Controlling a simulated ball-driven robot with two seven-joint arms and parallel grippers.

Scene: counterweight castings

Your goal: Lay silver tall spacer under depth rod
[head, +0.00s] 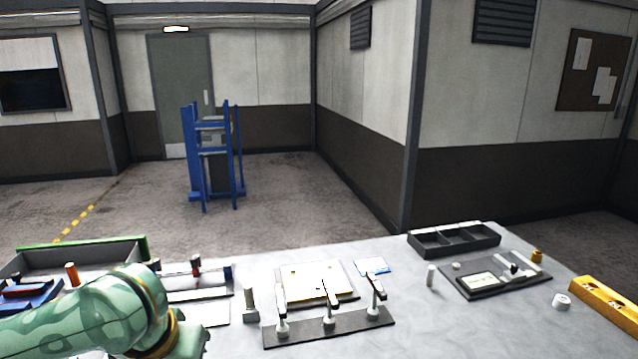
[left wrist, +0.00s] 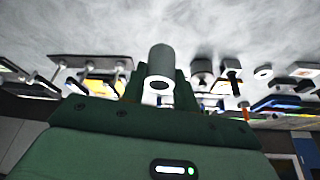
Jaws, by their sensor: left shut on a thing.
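My left gripper (left wrist: 160,85) is shut on a silver-grey tall spacer (left wrist: 160,62), a cylinder with a hole in its end face. In the left wrist view the spacer stands out from between the green fingers, clear of the things behind it. In the head view my green left arm comes in at the lower left; its gripper and the spacer are hidden there. A small stand with a red and dark upright part (head: 195,266) is behind the arm. I cannot tell for sure which part is the depth rod. My right gripper is in neither view.
A plate on a board (head: 312,283) lies behind. A black divided tray (head: 453,240) and a dark fixture board (head: 497,277) are right.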

